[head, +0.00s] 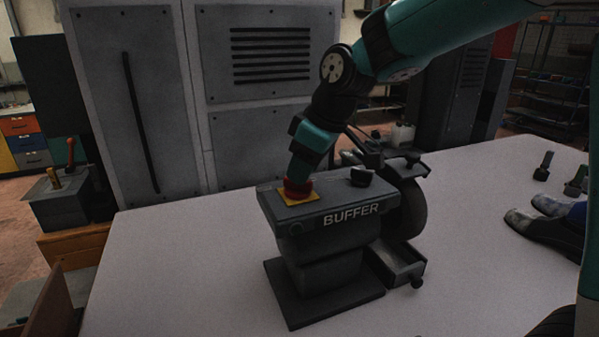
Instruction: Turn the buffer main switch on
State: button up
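The buffer (328,253) is a dark grey machine lettered "BUFFER" standing on the white table. On its top, at the left, is a red button (298,190) on a yellow plate (313,197). A black knob (361,176) sits on the top at the right; which of these is the main switch is not labelled. My gripper (299,180) points down right over the red button and appears to touch it. Its fingers are too dark and small to tell whether they are open or shut.
A round wheel (412,209) and a small open drawer (401,267) are on the buffer's right side. Dark shoes (550,222) and brush-like tools (544,166) lie at the table's right. A grey cabinet (150,100) stands behind. The table's front left is clear.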

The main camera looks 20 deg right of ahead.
jog(key=shift+x, duration=1.25)
grip_shut()
jog(key=shift+m, duration=0.4)
jog(key=m+t+h+b, duration=0.1)
jog(key=m, duration=0.2)
jog(key=shift+a+m, duration=0.1)
jog(key=shift+m, duration=0.3)
jog(key=m+h, duration=0.2)
jog(key=m, duration=0.2)
jog(key=shift+r+b, duration=0.1)
jog(key=shift+b, duration=0.2)
